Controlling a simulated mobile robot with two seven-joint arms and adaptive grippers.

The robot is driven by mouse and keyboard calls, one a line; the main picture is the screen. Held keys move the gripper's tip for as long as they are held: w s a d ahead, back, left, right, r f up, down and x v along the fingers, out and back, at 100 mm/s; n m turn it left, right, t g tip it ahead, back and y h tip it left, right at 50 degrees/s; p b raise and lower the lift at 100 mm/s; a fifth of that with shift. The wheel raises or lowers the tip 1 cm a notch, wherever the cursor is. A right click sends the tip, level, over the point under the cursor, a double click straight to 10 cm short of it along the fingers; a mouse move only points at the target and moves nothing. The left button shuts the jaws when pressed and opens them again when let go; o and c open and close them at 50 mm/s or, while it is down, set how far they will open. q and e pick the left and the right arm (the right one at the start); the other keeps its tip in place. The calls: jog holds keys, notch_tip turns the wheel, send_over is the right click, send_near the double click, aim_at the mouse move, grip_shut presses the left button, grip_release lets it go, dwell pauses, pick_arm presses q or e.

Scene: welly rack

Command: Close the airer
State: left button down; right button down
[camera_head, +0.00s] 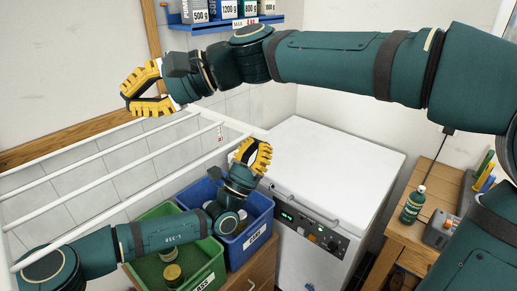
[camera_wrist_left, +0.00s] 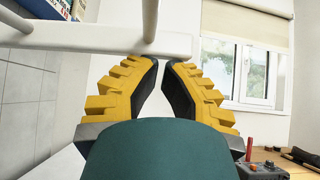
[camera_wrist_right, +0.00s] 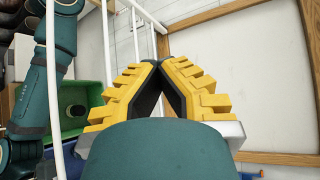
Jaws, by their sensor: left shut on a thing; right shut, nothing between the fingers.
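The airer (camera_head: 88,161), a white frame with several long rails, stands out from the tiled wall at the left of the head view. Its white end bar also crosses the left wrist view (camera_wrist_left: 90,37). My left gripper (camera_head: 252,150) is at the airer's right end, just below the corner, shut on the end bar; the exact grip is partly hidden. My right gripper (camera_head: 124,97) is above the airer's far side, near the wall, apart from the rails. Its fingertips meet in the right wrist view (camera_wrist_right: 159,66) with nothing between them.
A white appliance (camera_head: 335,165) stands right of the airer. Below are a blue crate (camera_head: 262,227) and a green crate (camera_head: 207,272) on a wooden cabinet. A blue shelf (camera_head: 225,24) with canisters hangs above. A wooden bench (camera_head: 405,245) with a green bottle (camera_head: 412,205) is at right.

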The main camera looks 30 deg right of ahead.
jog(key=c, duration=1.1)
grip_release()
jog(key=shift+o, duration=0.2)
